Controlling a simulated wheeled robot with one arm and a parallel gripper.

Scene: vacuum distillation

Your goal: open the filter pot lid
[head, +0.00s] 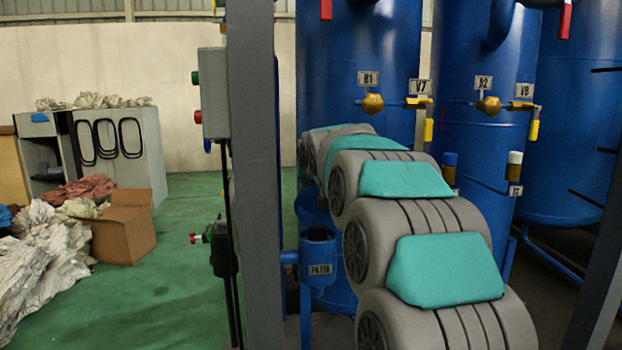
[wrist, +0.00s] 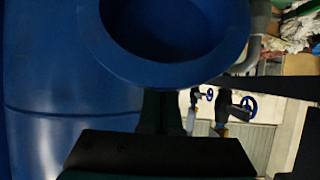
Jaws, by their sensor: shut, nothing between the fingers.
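The blue filter pot (head: 318,265), with a small label on its front, stands low beside the grey post in the head view. Its top looks dark and hollow there. In the wrist view a thick blue ring (wrist: 220,70) with a dark round hollow fills the top middle; it looks like the pot's rim, but I cannot tell whether the lid is part of it. My gripper (wrist: 162,98) is dark, shut and empty, its tips close to the lower edge of the ring. Contact is unclear. In the head view my arm hides the gripper.
A grey post (head: 255,180) with a control box (head: 214,95) stands left of the pot. Large blue tanks (head: 358,60) with valves stand behind my arm. A cardboard box (head: 124,228) and piled sacks lie at left. Green floor between is clear.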

